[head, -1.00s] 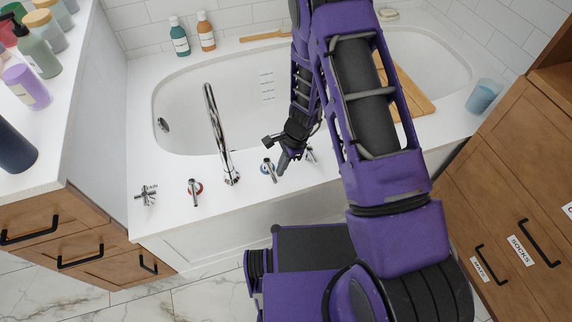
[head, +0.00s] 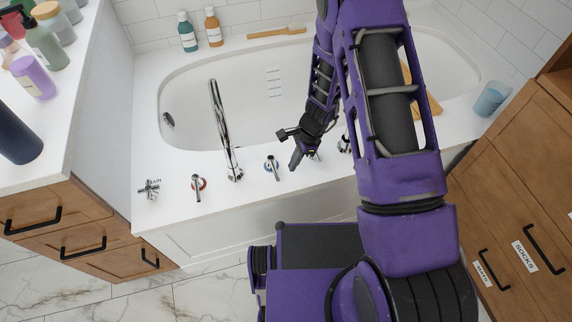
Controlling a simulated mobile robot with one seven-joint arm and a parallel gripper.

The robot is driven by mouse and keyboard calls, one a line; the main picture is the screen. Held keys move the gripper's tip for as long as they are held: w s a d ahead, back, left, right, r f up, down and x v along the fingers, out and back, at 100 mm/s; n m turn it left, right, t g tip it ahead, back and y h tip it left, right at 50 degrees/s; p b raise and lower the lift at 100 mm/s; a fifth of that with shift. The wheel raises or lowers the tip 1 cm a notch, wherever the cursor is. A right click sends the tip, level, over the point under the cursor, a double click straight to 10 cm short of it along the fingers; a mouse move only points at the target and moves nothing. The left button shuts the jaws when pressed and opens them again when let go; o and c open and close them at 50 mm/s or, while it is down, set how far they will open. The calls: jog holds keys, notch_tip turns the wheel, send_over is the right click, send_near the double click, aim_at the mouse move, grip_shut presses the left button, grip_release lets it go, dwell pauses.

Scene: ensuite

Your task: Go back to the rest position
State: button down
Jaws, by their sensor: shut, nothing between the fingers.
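My gripper (head: 295,163) is shut and empty. It points down over the front rim of the white bathtub (head: 190,240), close to the tap handles. My purple arm reaches up across the right half of the view and bends back down to the gripper. It hides part of the tub and of a wooden board (head: 425,100). A tap handle with a blue ring (head: 272,167) stands just left of the gripper.
A chrome spout (head: 224,130), a red-ringed handle (head: 198,186) and a drain handle (head: 149,188) stand on the rim. A counter with bottles (head: 35,85) is at left. A wooden cabinet (head: 510,200) and a blue cup (head: 491,98) are at right.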

jog(key=p+v, duration=0.1)
jog(key=v, duration=0.9)
jog(key=shift+w+d+p, duration=0.2)
jog(key=shift+d+p, duration=0.05)
jog(key=shift+p, duration=0.15)
jog(key=shift+r, duration=0.1)
